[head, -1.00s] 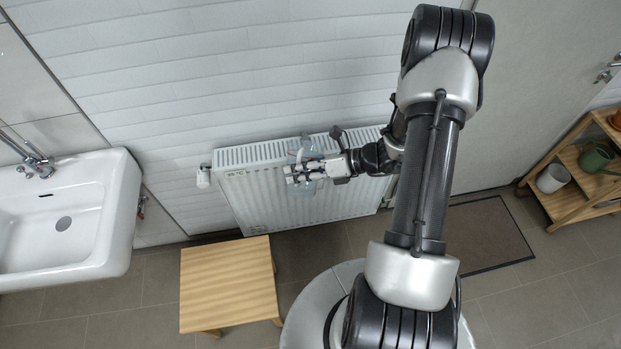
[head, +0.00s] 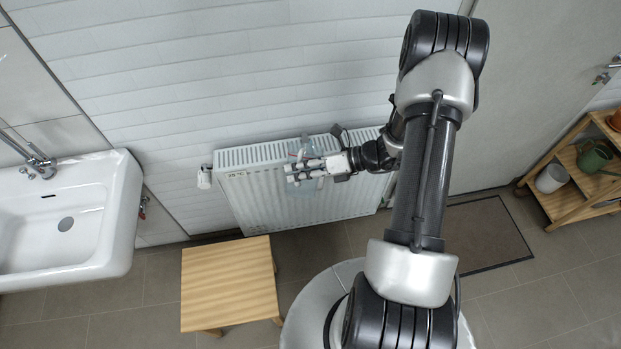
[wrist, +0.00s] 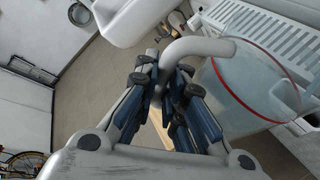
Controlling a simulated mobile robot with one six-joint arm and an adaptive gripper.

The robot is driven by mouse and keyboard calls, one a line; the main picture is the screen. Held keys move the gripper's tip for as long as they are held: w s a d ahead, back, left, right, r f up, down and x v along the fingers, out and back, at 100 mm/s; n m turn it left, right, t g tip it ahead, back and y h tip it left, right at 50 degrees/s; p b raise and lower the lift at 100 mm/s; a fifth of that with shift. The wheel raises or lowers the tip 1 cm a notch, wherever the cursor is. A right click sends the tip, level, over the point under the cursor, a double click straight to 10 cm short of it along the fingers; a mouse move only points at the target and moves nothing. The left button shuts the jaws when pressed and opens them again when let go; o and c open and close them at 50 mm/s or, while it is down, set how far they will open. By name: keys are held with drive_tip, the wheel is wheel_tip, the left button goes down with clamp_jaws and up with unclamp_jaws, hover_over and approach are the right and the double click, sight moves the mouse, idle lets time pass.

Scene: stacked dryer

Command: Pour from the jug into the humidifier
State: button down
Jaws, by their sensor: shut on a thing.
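My gripper (head: 290,173) is in front of the radiator in the head view. In the wrist view my gripper (wrist: 165,82) is shut on the grey handle (wrist: 205,48) of the jug. The jug (wrist: 235,92) is a pale, see-through vessel with a red line around it, at the right of the wrist view beside the radiator. It looks tilted in that view, though the camera is tilted too. In the head view the jug (head: 303,147) is faint and partly hidden behind my gripper. I cannot make out the humidifier or the jug's water level for certain.
The white radiator (head: 345,205) is fixed to the wall. A wooden stool (head: 228,285) stands in front of it at the left. A white sink (head: 65,215) is at far left. A wooden shelf (head: 565,195) with pots and a dark mat (head: 485,235) are at right.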

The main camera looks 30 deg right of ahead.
drive_tip(key=shift+w+d+r+p, duration=0.1)
drive_tip(key=shift+w+r+p, duration=0.05)
drive_tip(key=shift+p, duration=0.15)
idle(0.8)
drive_tip(key=shift+w+d+r+m+y+p, duration=0.1)
drive_tip(key=shift+w+d+m+y+p, duration=0.25)
drive_tip(key=shift+m, duration=0.25)
drive_tip(key=shift+w+g, duration=0.1)
drive_tip(key=shift+g, duration=0.2)
idle(0.4)
drive_tip(key=shift+w+d+m+y, duration=0.25)
drive_tip(key=shift+m, duration=0.05)
drive_tip(key=shift+w+d, duration=0.1)
drive_tip(key=shift+w, duration=0.05)
idle(0.8)
